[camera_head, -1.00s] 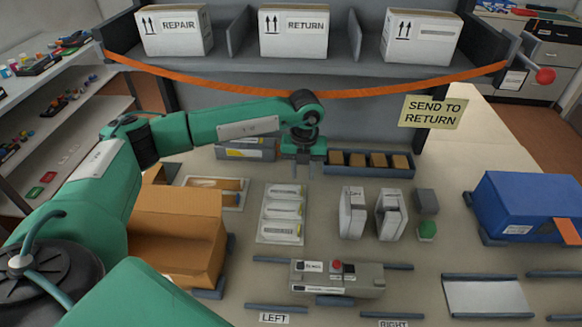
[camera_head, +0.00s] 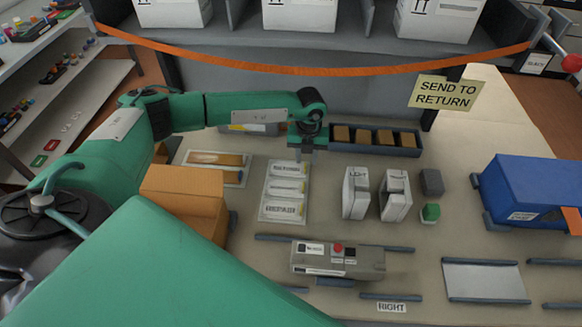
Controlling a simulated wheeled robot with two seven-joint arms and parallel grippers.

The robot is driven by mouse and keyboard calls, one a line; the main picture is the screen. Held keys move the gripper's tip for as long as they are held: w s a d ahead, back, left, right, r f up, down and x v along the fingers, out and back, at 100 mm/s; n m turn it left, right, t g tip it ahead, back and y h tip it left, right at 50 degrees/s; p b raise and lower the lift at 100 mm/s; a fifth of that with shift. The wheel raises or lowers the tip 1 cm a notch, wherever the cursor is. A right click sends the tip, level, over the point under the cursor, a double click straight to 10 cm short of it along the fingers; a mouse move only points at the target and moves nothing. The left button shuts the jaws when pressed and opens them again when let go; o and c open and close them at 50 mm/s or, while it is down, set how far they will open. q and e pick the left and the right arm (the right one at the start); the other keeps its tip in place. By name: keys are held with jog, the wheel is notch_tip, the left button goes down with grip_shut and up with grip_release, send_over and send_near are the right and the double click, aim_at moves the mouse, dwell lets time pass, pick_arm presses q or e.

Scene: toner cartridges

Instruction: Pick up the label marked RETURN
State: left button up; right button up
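A white tray (camera_head: 264,209) in the middle of the table holds three pale labels in a column. The top label (camera_head: 286,169), middle label (camera_head: 286,188) and bottom label (camera_head: 285,208) carry small print, too small to read surely. My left gripper (camera_head: 307,167) points down just by the tray's upper right corner, above the table. Its thin fingers look apart, with nothing seen between them. My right gripper is out of view.
A black bin (camera_head: 351,151) with brown blocks stands behind the gripper. A grey device (camera_head: 338,260) lies in front. An orange ribbon (camera_head: 330,70) crosses behind, with a "SEND TO RETURN" sign (camera_head: 445,92).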

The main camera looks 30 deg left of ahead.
aim_at(305, 168)
pick_arm(q)
notch_tip(305, 168, down, 4)
jog(key=shift+s+r+p, duration=0.15)
jog(key=shift+r+p, duration=0.05)
jog(key=shift+p, duration=0.65)
jog(key=shift+a+f, duration=0.1)
jog(key=shift+f, duration=0.4)
grip_shut()
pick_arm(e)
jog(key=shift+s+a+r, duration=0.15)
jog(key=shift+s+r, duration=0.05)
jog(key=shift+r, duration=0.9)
